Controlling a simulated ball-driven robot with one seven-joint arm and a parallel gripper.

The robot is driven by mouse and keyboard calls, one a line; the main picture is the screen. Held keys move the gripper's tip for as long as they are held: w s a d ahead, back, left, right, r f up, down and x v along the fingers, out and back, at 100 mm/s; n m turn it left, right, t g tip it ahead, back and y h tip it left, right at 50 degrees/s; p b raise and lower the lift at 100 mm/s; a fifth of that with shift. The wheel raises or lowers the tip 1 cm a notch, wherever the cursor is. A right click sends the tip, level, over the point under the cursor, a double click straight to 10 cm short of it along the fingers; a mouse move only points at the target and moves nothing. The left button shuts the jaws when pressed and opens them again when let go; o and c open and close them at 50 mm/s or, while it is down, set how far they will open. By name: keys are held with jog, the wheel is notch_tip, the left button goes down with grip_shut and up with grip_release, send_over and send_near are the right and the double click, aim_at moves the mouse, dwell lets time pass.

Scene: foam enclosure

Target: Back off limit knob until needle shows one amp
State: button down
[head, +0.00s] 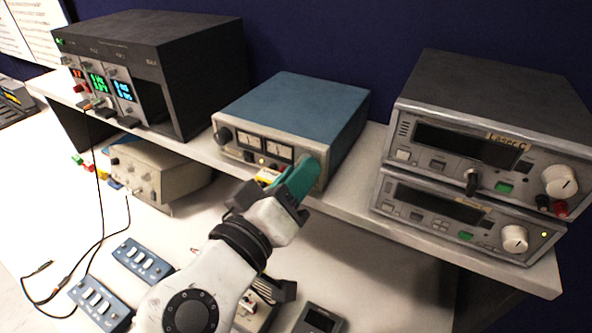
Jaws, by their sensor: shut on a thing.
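The blue-topped power supply (297,103) sits on the shelf in the middle of the head view. Its front has two small needle meters (263,145), too small to read. A dark knob (224,136) shows at the left of its front. My gripper (292,182) is at the right part of this front, its teal fingers reaching against the panel. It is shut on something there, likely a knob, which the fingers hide. I cannot tell which knob is the limit knob.
A black rack unit (205,75) with lit displays stands left on the shelf (345,205). Two stacked grey instruments (480,150) stand right. Below are a beige box (150,175), blue switch boxes (143,262) and loose cables. Free shelf lies between the supply and the stack.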

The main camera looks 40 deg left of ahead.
jog(key=shift+n, duration=0.6)
jog(key=c, duration=0.9)
grip_release()
jog(key=shift+f, duration=0.1)
